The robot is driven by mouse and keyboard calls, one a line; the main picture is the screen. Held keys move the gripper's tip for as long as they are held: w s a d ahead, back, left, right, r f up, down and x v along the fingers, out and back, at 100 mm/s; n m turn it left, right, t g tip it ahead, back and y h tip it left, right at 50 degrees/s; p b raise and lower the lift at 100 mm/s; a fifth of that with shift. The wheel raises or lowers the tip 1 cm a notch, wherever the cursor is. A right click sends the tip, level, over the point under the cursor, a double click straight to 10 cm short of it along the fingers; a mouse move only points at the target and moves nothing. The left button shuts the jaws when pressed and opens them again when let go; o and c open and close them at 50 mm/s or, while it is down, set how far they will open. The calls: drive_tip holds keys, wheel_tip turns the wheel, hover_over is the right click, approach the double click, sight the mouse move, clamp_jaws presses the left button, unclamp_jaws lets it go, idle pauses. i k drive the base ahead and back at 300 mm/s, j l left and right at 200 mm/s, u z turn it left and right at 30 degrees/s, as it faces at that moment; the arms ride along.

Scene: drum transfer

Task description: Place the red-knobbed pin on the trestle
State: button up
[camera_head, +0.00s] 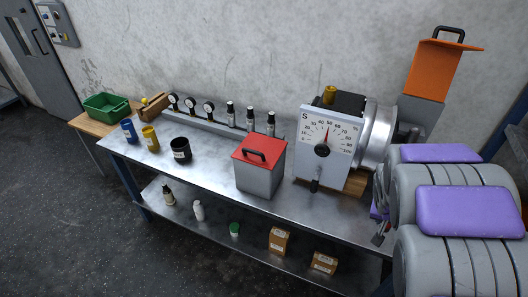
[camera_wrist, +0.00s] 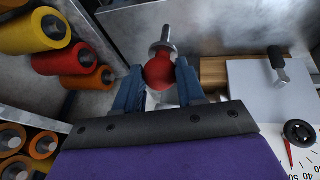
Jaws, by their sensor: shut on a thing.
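In the wrist view my gripper (camera_wrist: 162,84) has its two blue fingers closed on the round red knob of the pin (camera_wrist: 159,72). The pin's metal shaft and collar stick out beyond the fingertips, away from the gripper. In the head view my grey and purple arm fills the lower right, beside the bench's right end, and the pin cannot be made out there. A wooden-topped stand (camera_head: 88,125) at the far left, beyond the bench end, looks like the trestle. A green bin stands on it.
The metal bench (camera_head: 215,180) holds a red-lidded box (camera_head: 259,168), gauges, bottles, small jars and a dial machine (camera_head: 324,142). An orange cover (camera_head: 434,68) stands raised behind it. The lower shelf holds bottles and cartons. Dark floor (camera_head: 60,215) at left is clear.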

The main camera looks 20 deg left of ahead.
sight(206, 166)
drive_tip(key=k+j+u, duration=0.1)
drive_tip(key=u, duration=1)
drive_tip(key=i+j, duration=0.4)
drive_tip(key=i, duration=0.15)
drive_tip(key=i+j, duration=0.4)
drive_tip(key=i, duration=0.15)
drive_tip(key=i+j+u, duration=0.1)
drive_tip(key=i+j, duration=0.3)
drive_tip(key=i, duration=0.15)
